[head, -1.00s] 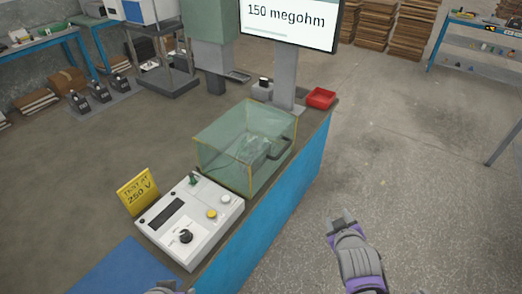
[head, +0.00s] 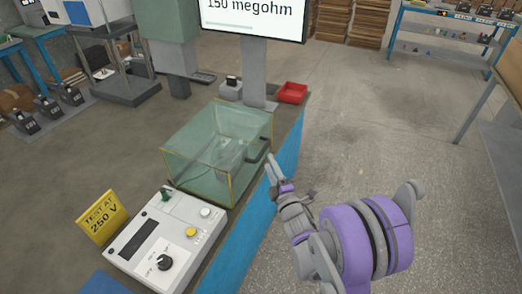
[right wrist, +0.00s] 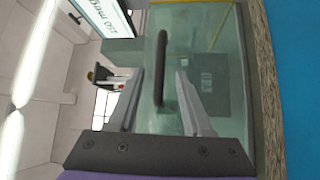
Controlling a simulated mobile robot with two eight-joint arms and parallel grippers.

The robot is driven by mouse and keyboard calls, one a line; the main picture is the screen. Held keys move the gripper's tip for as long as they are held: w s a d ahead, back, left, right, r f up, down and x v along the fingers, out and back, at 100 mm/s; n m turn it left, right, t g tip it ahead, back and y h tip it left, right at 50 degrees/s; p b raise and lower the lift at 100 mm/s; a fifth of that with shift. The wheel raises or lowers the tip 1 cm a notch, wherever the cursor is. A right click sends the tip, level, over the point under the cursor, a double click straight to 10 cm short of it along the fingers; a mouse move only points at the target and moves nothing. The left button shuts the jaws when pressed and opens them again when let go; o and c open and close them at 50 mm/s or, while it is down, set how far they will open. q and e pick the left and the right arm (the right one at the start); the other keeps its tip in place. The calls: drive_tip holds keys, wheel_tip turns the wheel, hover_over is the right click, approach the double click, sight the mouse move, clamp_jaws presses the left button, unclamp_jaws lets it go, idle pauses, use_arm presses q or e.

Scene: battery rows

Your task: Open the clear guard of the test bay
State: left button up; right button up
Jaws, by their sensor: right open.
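The clear guard (head: 205,160) is a greenish see-through box with yellow edges on the blue bench, and it looks closed. Its dark bar handle (head: 258,151) is on the side facing my right arm. My right gripper (head: 272,168) is open just beside the handle. In the right wrist view the handle (right wrist: 161,50) stands between the two open fingers (right wrist: 160,73), with gaps on both sides; I cannot tell how deep it sits between them. Grey parts inside the guard show blurred through its walls. My left gripper is not in view.
A white control box (head: 160,238) with knobs stands in front of the guard, beside a yellow "TEST AT 250 V" sign (head: 102,217). A screen (head: 255,14) and a red tray (head: 292,92) are behind. Floor right of the bench is clear.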

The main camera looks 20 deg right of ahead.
sight(263, 149)
drive_tip(key=w, duration=0.4)
drive_tip(key=w+r, duration=0.1)
drive_tip(key=w, duration=0.2)
drive_tip(key=shift+d+p, duration=0.2)
drive_tip(key=shift+p, duration=0.1)
drive_tip(key=shift+s, duration=0.1)
clamp_jaws()
idle(0.9)
